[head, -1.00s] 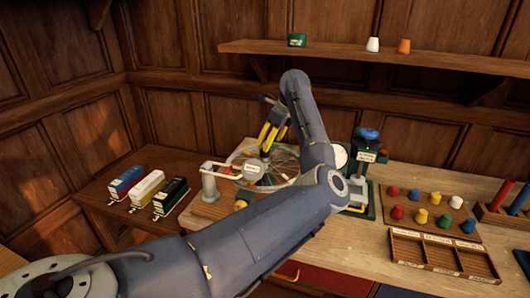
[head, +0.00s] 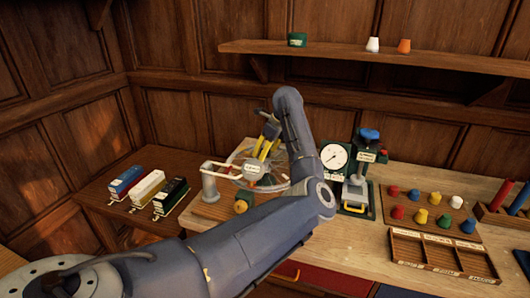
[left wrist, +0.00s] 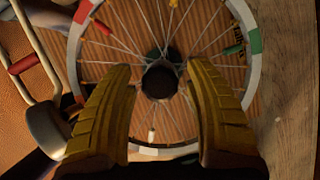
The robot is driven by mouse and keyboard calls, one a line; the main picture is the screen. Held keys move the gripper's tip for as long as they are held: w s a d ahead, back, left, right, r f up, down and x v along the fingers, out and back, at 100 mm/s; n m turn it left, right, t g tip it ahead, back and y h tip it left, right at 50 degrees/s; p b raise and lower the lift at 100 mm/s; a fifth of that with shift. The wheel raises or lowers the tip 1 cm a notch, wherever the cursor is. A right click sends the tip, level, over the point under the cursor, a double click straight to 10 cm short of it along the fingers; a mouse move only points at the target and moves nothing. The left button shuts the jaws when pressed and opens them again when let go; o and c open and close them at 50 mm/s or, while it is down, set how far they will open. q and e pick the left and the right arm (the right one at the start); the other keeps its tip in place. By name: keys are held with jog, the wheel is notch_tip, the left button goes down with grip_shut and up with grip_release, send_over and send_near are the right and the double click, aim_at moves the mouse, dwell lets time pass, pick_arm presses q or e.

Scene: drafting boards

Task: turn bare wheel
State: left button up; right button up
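A bare spoked wheel (head: 279,172) lies flat on the bench, partly hidden by my left arm in the head view. In the left wrist view the wheel (left wrist: 254,75) fills the middle, with a pale rim bearing red and green bands, thin spokes and a dark hub (left wrist: 160,80). My left gripper (head: 262,153) is over the wheel. In the left wrist view its two yellow fingers (left wrist: 164,72) stand wide apart on either side of the hub, with nothing gripped. Whether the fingertips touch the spokes cannot be told. My right gripper is not in view.
A post with a white arm (head: 209,180) stands left of the wheel. A dial gauge (head: 334,156) and a green press (head: 360,180) stand to its right. Beyond are coloured pegs (head: 421,214) and a divided wooden tray (head: 440,254). Three small boxes (head: 150,187) sit on the left table.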

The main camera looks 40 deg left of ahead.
pick_arm(q)
grip_shut()
jog(key=shift+s+a+r, duration=0.1)
jog(key=shift+s+a, duration=0.05)
jog(key=shift+a, duration=0.05)
dwell(0.8)
